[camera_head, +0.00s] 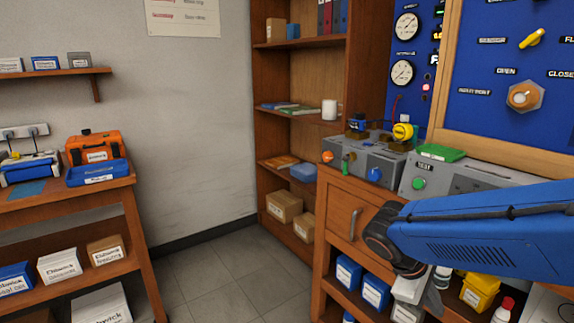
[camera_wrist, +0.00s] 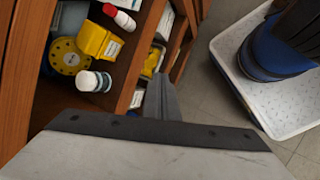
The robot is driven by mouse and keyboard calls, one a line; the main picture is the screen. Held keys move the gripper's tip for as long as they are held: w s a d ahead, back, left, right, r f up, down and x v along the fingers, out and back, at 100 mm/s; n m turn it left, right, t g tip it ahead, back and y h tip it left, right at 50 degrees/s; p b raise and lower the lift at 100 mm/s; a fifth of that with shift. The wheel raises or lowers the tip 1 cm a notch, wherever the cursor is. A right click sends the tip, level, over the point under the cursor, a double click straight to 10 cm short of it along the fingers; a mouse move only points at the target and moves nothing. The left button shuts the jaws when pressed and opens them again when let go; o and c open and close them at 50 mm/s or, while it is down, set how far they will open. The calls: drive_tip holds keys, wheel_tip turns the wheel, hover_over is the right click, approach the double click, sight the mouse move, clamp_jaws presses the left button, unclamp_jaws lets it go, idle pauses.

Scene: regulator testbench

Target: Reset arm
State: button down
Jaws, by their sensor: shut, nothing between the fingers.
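My blue arm (camera_head: 480,240) reaches in from the right in the head view and bends down in front of the wooden bench. My gripper (camera_head: 432,298) hangs low before the bench's lower shelf, partly cut off by the bottom edge. In the wrist view the gripper (camera_wrist: 165,98) shows as grey fingers close together, shut and empty. The fingers are near the shelf's front edge and hold none of the items there.
The bench shelf holds blue boxes (camera_head: 376,291), a yellow container (camera_wrist: 100,40), a red-capped bottle (camera_wrist: 119,17) and a white bottle (camera_wrist: 94,81). A grey test unit (camera_head: 462,181) stands on the bench. Grey floor (camera_head: 215,285) lies clear between the bench and the left table (camera_head: 120,200).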

drive_tip(key=s+a+r+m+t+y, duration=0.3)
drive_tip(key=s+m+y, duration=0.3)
drive_tip(key=s+m, duration=0.3)
drive_tip(key=shift+a+t+y, duration=0.4)
drive_tip(key=shift+a+t, duration=0.25)
drive_tip(key=shift+t, duration=0.05)
idle(1.4)
